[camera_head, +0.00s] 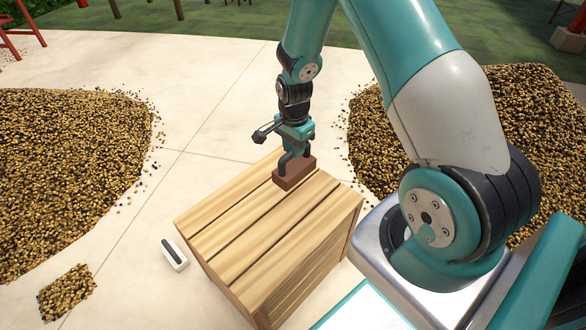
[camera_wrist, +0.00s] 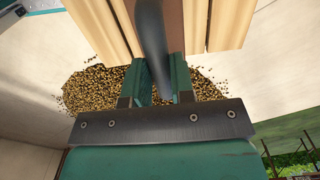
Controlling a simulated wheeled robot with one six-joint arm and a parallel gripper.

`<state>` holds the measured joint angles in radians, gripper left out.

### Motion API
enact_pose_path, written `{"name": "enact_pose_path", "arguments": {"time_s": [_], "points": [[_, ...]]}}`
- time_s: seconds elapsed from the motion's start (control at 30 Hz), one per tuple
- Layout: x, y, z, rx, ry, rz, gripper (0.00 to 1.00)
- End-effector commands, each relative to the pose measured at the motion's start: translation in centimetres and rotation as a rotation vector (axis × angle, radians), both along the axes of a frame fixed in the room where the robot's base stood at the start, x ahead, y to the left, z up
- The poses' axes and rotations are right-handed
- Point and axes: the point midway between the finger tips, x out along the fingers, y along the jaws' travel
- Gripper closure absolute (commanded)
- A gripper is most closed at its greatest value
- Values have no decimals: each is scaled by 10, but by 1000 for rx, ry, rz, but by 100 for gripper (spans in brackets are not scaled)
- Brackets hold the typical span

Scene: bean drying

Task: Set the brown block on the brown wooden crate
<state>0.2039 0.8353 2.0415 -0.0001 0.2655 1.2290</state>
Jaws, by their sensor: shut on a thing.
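The brown block (camera_head: 294,175) is a small reddish-brown brick at the far end of the wooden crate's top. My gripper (camera_head: 295,158) points down from above and is shut on it. The brown wooden crate (camera_head: 245,226) has light slatted planks and stands in the middle of the head view. The block appears at the level of the crate top, but I cannot tell whether it touches the planks.
Heaps of beans lie at the left (camera_head: 65,170) and right (camera_head: 505,115). A small bean patch (camera_head: 67,292) is at the lower left. A small white object with a black top (camera_head: 174,255) lies on the floor beside the crate. The rest of the crate top is clear.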

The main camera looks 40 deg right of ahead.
Motion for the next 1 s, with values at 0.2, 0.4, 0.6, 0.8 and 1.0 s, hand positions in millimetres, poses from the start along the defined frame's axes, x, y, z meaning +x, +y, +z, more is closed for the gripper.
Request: {"name": "enact_pose_path", "arguments": {"time_s": [0.2, 0.4, 0.6, 0.8, 1.0], "points": [[0, 0, -22, 0, -1, 1, 100], [0, 0, -40, 0, 0, 1, 100], [0, 0, -65, 0, -1, 1, 100], [1, 0, -65, -1, -2, 1, 100], [0, 0, -69, 0, -1, 1, 73]]}}
